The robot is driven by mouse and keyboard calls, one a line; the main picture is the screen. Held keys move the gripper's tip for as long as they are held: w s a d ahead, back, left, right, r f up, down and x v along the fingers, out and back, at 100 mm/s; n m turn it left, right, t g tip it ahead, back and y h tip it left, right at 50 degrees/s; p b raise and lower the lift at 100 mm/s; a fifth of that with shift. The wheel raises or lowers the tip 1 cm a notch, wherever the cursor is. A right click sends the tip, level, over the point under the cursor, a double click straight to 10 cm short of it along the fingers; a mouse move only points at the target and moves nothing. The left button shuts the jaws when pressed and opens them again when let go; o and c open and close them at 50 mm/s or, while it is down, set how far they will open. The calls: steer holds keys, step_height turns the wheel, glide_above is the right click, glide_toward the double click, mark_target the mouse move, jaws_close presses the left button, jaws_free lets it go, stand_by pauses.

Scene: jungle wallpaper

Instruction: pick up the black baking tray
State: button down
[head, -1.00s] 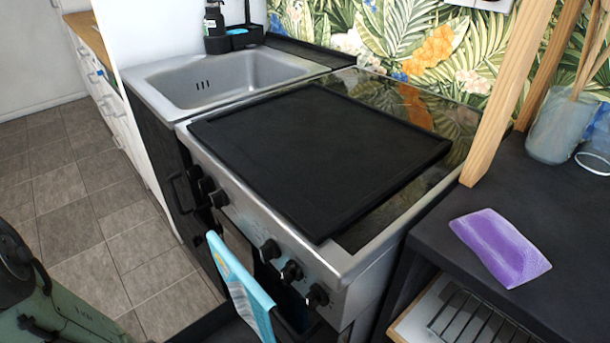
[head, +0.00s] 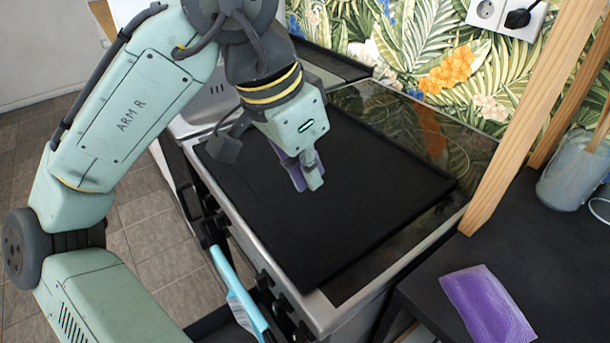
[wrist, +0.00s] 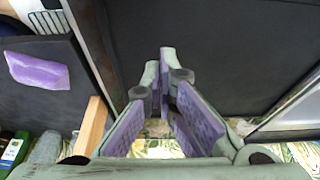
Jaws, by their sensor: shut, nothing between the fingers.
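The black baking tray (head: 380,205) lies flat on top of the stove, a wide thin dark sheet with a low rim. It also fills the upper middle and right of the wrist view (wrist: 240,50). My gripper (head: 307,184) is over the tray's left-middle area, fingers pointing down. Its fingers are shut and empty, with purple pads showing in the wrist view (wrist: 168,65). I cannot tell whether the fingertips touch the tray. My arm hides the tray's far left corner and most of the sink.
A purple sponge (head: 487,305) lies on the dark counter at right. A wooden post (head: 530,120) rises beside the stove's right side.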

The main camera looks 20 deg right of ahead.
mark_target(308, 227)
steer(key=x, duration=0.9)
steer(key=a, duration=0.1)
steer(key=a+p, duration=0.1)
steer(key=shift+s+a+r, duration=0.2)
steer(key=shift+s+a, duration=0.1)
steer(key=shift+s, duration=0.1)
steer(key=shift+s+a+p, duration=0.25)
steer(key=shift+a+p, duration=0.1)
steer(key=shift+a, duration=0.25)
